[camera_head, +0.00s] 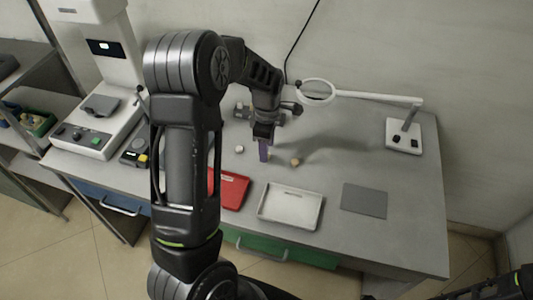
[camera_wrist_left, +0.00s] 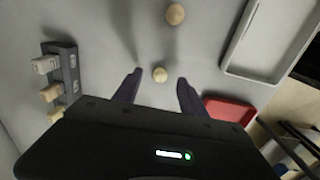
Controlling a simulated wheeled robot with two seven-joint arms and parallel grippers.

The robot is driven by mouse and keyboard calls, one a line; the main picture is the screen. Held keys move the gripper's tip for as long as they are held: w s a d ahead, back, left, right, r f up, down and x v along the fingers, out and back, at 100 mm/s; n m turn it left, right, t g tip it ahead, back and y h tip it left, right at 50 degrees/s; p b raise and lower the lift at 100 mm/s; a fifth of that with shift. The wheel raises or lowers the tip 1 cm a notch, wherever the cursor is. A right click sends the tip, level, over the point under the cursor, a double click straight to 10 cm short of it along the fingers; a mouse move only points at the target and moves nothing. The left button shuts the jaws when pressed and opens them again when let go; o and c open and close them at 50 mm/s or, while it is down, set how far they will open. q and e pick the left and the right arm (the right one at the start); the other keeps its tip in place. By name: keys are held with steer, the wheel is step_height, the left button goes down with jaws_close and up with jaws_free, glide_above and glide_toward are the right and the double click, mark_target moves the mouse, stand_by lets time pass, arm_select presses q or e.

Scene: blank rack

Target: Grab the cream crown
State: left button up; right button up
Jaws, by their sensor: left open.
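A small cream crown (camera_head: 239,149) stands on the grey table behind the red tray. In the left wrist view the cream crown (camera_wrist_left: 160,74) shows in the gap between the fingertips, untouched by either finger. A tan crown (camera_head: 295,162) stands to its right; it also shows at the top of the left wrist view (camera_wrist_left: 175,14). My left gripper (camera_head: 263,152) points down above the table between the two, empty. Its fingers are spread in the left wrist view (camera_wrist_left: 157,88). My right gripper does not show.
A dark rack (camera_wrist_left: 66,75) holding several blanks stands behind. A red tray (camera_head: 228,188), a white tray (camera_head: 290,205) and a grey pad (camera_head: 364,200) lie along the front. A magnifier lamp (camera_head: 403,137) stands right, a white machine (camera_head: 112,130) left.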

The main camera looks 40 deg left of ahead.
arm_select(q)
step_height(320, 180, down, 2)
steer(key=shift+f, duration=0.1)
steer(key=shift+c, duration=0.4)
jaws_close()
stand_by(0.5)
